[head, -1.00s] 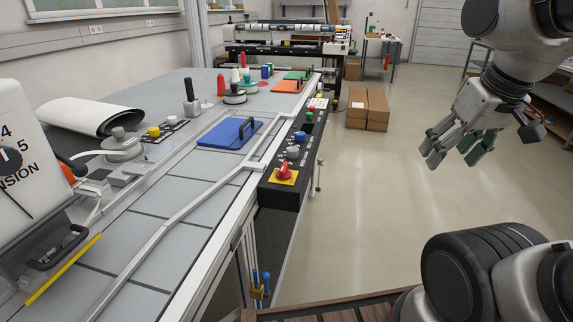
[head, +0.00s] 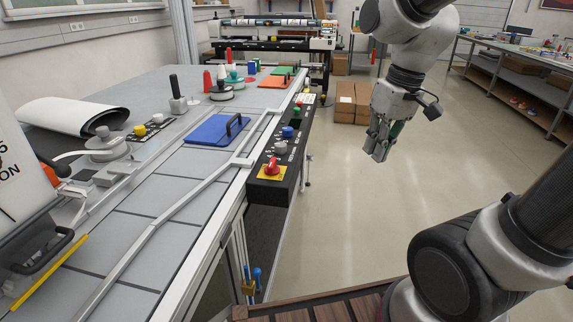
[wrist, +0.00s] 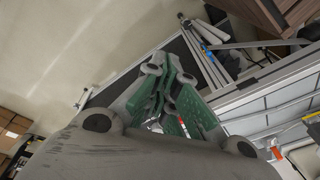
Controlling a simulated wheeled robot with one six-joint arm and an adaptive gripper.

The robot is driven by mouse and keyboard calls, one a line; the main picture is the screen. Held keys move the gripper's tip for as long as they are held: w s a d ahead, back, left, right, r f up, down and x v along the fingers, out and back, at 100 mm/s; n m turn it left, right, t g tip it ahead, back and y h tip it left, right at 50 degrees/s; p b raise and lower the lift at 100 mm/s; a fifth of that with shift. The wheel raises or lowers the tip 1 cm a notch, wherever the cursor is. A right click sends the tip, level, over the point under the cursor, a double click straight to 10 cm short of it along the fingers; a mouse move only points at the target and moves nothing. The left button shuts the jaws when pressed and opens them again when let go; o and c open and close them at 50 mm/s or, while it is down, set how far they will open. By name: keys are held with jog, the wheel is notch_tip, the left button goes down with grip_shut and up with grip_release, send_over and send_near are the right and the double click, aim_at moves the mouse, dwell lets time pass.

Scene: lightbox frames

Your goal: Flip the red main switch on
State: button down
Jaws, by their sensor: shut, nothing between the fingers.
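The red main switch (head: 272,166) is a red rotary knob on a yellow plate, at the near end of the black control panel (head: 262,191) on the table's right edge. My gripper (head: 378,154) hangs over the open floor, to the right of the panel and apart from it. Its fingers are shut and empty. In the wrist view the gripper's green-padded fingers (wrist: 172,105) come together in the middle. A small red spot shows behind them, but I cannot tell whether it is the switch.
A blue board with a handle (head: 215,131) lies on the table (head: 120,235). Cardboard boxes (head: 345,103) stand on the floor behind my gripper. The floor between panel and gripper is clear.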

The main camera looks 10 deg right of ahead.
aim_at(272, 167)
jog(key=w+a+f+n+y, duration=0.1)
jog(key=w+a+n+y, duration=0.1)
jog(key=w+a+n, duration=0.7)
jog(key=shift+w+a+n, duration=0.2)
jog(key=shift+w+n, duration=0.2)
jog(key=shift+n, duration=0.4)
jog(key=shift+f, duration=0.15)
jog(key=a+f, duration=0.2)
jog(key=f, duration=0.1)
jog(key=w+a+f, duration=0.1)
jog(key=a+f, duration=0.1)
jog(key=f, duration=0.1)
jog(key=w+a+f, duration=0.1)
jog(key=a+f, duration=0.1)
jog(key=f, duration=0.1)
jog(key=shift+w+f, duration=0.1)
jog(key=shift+w, duration=0.05)
jog(key=shift+w+a, duration=0.3)
jog(key=shift+a, duration=0.3)
